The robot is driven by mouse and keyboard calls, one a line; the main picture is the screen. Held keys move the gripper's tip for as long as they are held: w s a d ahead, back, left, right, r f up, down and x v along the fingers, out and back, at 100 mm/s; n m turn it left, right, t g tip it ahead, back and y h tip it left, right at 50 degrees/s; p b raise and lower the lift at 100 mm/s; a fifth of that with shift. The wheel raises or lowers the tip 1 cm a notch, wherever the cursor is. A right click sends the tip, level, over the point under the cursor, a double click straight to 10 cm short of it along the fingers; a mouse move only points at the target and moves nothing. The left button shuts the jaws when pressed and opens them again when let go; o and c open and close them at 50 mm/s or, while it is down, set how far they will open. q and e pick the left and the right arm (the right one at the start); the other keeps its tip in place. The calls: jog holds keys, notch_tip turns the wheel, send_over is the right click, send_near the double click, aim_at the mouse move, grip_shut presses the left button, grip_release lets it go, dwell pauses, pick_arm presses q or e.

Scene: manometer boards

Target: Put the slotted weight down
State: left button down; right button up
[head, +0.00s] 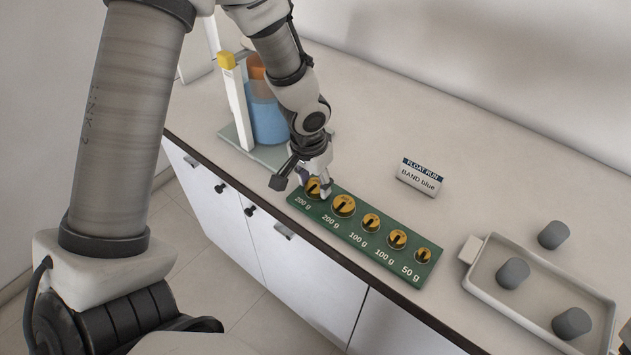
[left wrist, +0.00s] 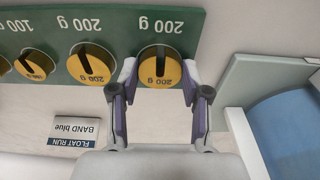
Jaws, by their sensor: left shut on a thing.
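A slotted weight (left wrist: 160,68), brass and marked 200 g, sits at the 200 g end place of the green weight board (head: 345,228). My left gripper (left wrist: 158,86) has its two fingers on either side of this weight and is shut on it. In the head view the left gripper (head: 316,187) is over the board's left end and partly hides the weight (head: 313,187). Whether the weight rests fully on the board cannot be told.
Other brass weights, such as the second 200 g weight (head: 344,205), sit along the board. A blue-filled vessel (head: 266,115) stands behind the gripper. A card (head: 419,177) reading BAND blue and a tray (head: 480,285) with grey plugs are to the right.

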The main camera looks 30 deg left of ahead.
aim_at(311, 195)
pick_arm(q)
jog(key=c, duration=1)
grip_release()
jog(key=shift+f, duration=0.2)
jog(key=o, duration=0.5)
jog(key=shift+c, duration=0.2)
jog(key=shift+w, duration=0.2)
jog(key=shift+s+r+p, duration=0.1)
jog(key=shift+r+p, duration=0.3)
jog(key=shift+r, duration=0.25)
notch_tip(311, 195, up, 11)
jog(key=s+p, duration=0.1)
jog(key=shift+s, duration=0.2)
